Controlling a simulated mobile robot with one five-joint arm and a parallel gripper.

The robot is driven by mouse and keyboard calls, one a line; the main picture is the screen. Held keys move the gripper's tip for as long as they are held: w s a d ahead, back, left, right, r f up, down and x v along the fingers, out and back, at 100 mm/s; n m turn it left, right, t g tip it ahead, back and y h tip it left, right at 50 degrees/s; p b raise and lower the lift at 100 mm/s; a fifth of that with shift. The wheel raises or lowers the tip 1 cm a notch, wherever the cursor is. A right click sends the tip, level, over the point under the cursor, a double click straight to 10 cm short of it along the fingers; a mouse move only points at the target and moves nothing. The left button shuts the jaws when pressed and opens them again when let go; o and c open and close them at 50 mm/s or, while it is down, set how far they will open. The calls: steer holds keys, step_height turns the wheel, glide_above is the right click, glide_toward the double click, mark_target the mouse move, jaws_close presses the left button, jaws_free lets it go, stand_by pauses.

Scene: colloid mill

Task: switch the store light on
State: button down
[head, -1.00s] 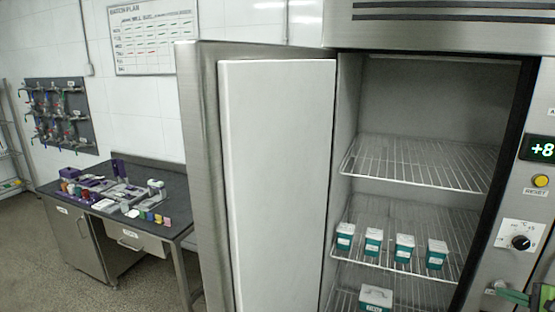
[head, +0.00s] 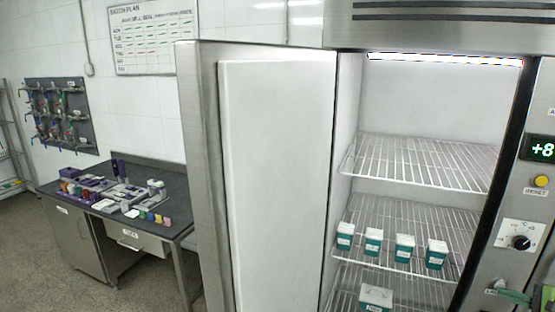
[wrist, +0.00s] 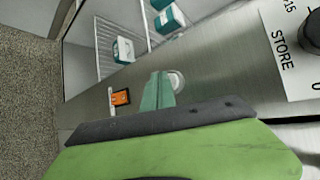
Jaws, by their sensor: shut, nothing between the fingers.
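The store is the open steel cabinet; a lit strip light (head: 445,60) shows along the top of its inside in the head view. My gripper (head: 507,293), green, is at the lower right edge of the head view, in front of the cabinet's right-hand panel. In the wrist view its teal fingers (wrist: 158,80) are shut and empty, over the steel panel. A small orange switch (wrist: 121,97) with a pale label strip beside it sits left of the fingers. A round pale fitting (wrist: 177,80) sits just right of them. I cannot tell whether the fingers touch the panel.
The cabinet door (head: 275,180) stands open to the left. Teal tubs (head: 373,241) stand on the wire shelves (head: 420,162). A dial (head: 520,242), a yellow reset button (head: 541,181) and a +8 display (head: 540,149) are on the panel. A bench (head: 165,176) with small items stands left.

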steer(key=s, duration=0.1)
steer(key=s+a, duration=0.1)
steer(key=s, duration=0.1)
steer(key=s+a, duration=0.1)
steer(key=s, duration=0.1)
steer(key=shift+s+a, duration=0.15)
steer(key=shift+s, duration=0.1)
